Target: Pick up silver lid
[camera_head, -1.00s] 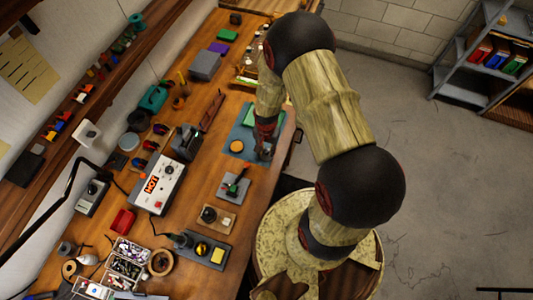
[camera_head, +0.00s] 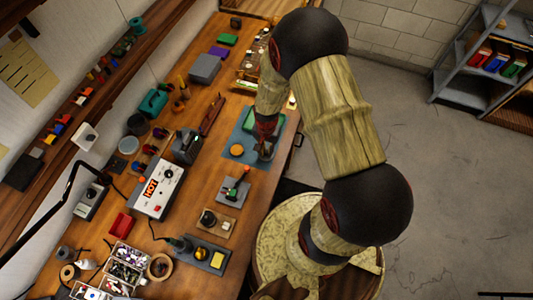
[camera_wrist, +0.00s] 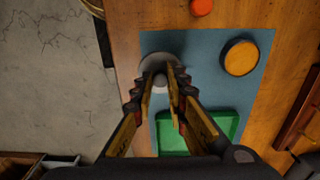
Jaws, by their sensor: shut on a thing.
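The silver lid (camera_wrist: 155,62) is a round grey disc with a small knob, seen in the wrist view at the upper left of the blue mat (camera_wrist: 205,45). My gripper (camera_wrist: 161,80) is shut on the lid's knob, one finger on each side. The fingers hide part of the lid. In the head view my gripper (camera_head: 265,150) is over the near end of the mat, and the lid is mostly hidden there. I cannot tell whether the lid touches the mat.
A round orange-topped piece (camera_wrist: 240,57) and a green tray (camera_wrist: 200,130) lie on the mat. An orange-red round thing (camera_wrist: 201,6) is just beyond it. The wooden bench (camera_head: 205,215) holds many tools and a box marked HOT (camera_head: 160,190). The bench edge is close by.

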